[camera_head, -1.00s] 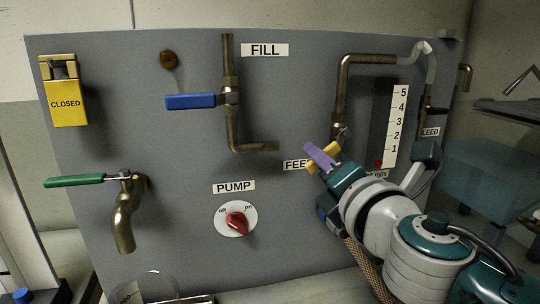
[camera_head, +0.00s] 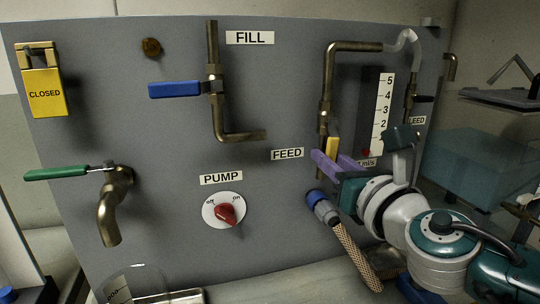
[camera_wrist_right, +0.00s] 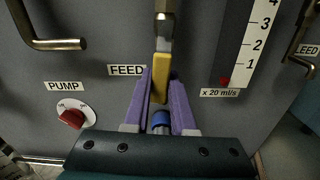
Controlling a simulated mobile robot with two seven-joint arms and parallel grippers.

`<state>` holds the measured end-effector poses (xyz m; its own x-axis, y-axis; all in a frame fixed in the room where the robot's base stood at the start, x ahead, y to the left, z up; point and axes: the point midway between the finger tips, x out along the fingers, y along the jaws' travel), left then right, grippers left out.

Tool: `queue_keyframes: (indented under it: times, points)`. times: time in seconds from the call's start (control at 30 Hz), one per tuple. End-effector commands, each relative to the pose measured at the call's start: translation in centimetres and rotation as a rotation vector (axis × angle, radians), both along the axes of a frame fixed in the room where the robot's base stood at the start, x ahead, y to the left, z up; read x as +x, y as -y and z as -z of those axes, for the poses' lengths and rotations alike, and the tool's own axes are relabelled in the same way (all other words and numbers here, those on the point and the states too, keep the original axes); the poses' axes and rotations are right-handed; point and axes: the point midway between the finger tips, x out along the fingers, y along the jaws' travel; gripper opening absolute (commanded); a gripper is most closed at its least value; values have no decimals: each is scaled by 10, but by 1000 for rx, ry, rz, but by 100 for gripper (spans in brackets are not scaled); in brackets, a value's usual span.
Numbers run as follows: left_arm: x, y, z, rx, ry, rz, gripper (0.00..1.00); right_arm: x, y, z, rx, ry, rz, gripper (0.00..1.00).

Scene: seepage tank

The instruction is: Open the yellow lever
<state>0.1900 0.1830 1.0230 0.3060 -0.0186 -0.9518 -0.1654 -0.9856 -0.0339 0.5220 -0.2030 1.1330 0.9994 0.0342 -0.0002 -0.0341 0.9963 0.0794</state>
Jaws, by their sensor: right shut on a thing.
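The yellow lever (camera_head: 332,147) is on the vertical brass feed pipe, right of the FEED label. It points downward, roughly in line with the pipe, and also shows in the right wrist view (camera_wrist_right: 161,78). My right gripper (camera_head: 336,162) is shut on the lever's lower part, with a purple finger on each side. These fingers also show in the right wrist view (camera_wrist_right: 162,88). The fingers hide some of the lever's lower end in the head view. My left gripper is not in view.
A blue-capped connector (camera_head: 320,204) with a braided hose (camera_head: 353,252) lies below the gripper. The blue lever (camera_head: 175,89), green lever (camera_head: 64,174) and red pump knob (camera_head: 225,214) are to the left. A flow scale (camera_head: 381,115) stands close to the right.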

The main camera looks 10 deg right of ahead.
Motion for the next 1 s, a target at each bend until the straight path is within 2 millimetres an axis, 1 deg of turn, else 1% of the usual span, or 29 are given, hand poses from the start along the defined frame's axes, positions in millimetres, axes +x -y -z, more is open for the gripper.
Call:
queue_keyframes:
  times: [0.13,0.3,0.77,0.8,1.0]
  points:
    - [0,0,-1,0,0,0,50,0,3,-1,-57,3,0,0]
    - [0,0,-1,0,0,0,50,0,5,0,-88,4,0,0]
    - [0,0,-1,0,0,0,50,0,6,0,-100,5,1,0]
    - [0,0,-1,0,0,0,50,0,6,0,-100,5,1,28]
    - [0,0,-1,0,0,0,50,0,6,0,-97,4,1,51]
